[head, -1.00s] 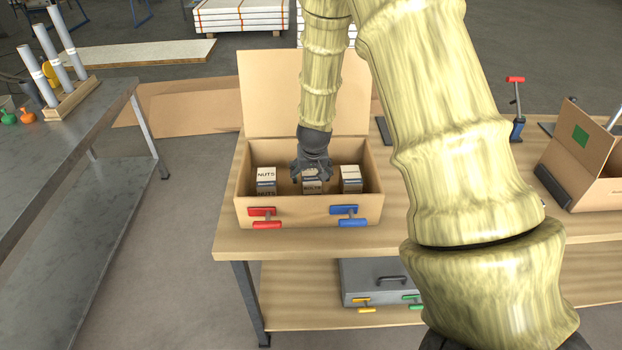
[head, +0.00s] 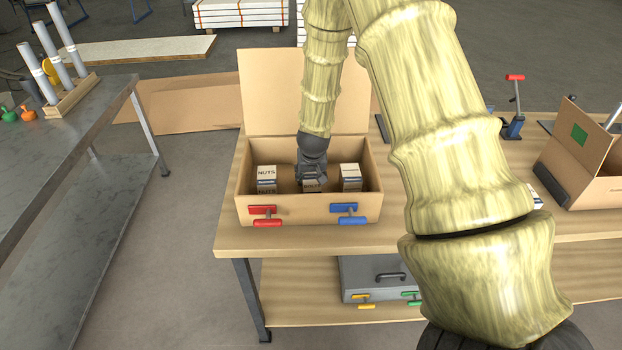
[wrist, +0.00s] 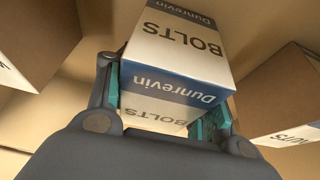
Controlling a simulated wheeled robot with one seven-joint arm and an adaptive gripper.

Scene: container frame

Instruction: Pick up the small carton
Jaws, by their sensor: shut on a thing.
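The small carton (wrist: 178,45), white and blue and marked BOLTS, is between my gripper's fingers (wrist: 165,95) in the wrist view. The fingers press on its two sides, so my gripper is shut on it. In the head view my gripper (head: 311,178) reaches down into the open cardboard box (head: 330,208) and covers much of the carton (head: 312,186). The carton is in the middle of the box. I cannot tell whether it touches the box floor.
A carton marked NUTS (head: 266,173) stands to the left in the box and another carton (head: 351,171) to the right. The box's raised lid (head: 270,95) is behind. Red (head: 263,210) and blue (head: 347,208) clamp handles are at its front wall.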

